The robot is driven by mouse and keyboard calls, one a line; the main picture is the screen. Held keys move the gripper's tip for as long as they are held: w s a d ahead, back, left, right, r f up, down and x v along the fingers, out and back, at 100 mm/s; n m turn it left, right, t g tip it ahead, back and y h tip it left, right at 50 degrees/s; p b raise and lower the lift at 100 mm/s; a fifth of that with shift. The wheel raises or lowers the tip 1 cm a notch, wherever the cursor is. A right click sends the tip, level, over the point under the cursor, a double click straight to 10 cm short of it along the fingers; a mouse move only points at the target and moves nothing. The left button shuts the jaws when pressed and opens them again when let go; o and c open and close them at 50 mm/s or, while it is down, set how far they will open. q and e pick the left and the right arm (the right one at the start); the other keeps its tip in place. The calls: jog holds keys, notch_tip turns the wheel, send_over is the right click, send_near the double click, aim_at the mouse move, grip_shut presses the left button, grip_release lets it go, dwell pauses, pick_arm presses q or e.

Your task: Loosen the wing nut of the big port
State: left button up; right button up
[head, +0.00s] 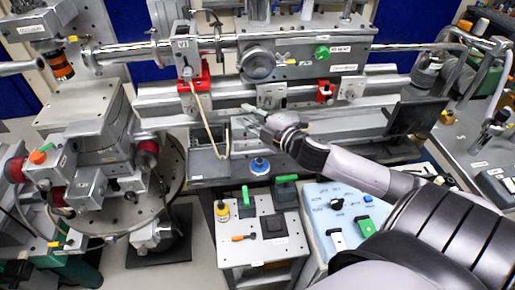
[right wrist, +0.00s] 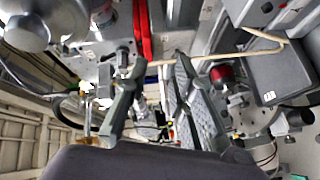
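My right gripper (head: 250,120) reaches in from the right in the head view, over the front of the metal rail below the grey chamber. In the right wrist view its two fingers (right wrist: 160,65) stand apart with a gap between them, and I see nothing held. A round silver port cover (head: 258,65) sits on the chamber front, above and apart from the gripper; I cannot tell for sure that it is the big port. A large silver rounded part (right wrist: 32,22) shows at upper left in the right wrist view. My left gripper is out of view.
Red clamps (head: 194,92) and a pale cable (head: 207,125) are left of the gripper. A dark panel (head: 408,118) stands at right. Below are a small cart (head: 235,255) and a blue-white panel (head: 318,200). A round metal stage (head: 120,210) fills the left.

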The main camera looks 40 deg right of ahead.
jog(key=s+f+m+g+h, duration=0.1)
jog(key=s+f+m, duration=0.1)
jog(key=f, duration=0.3)
jog(key=s+a+f+m+g+h, duration=0.1)
jog(key=s+f+m+g, duration=0.1)
jog(key=f, duration=0.3)
jog(key=shift+s+m+h, duration=0.4)
jog(key=shift+s+m, duration=0.15)
jog(key=shift+m, duration=0.25)
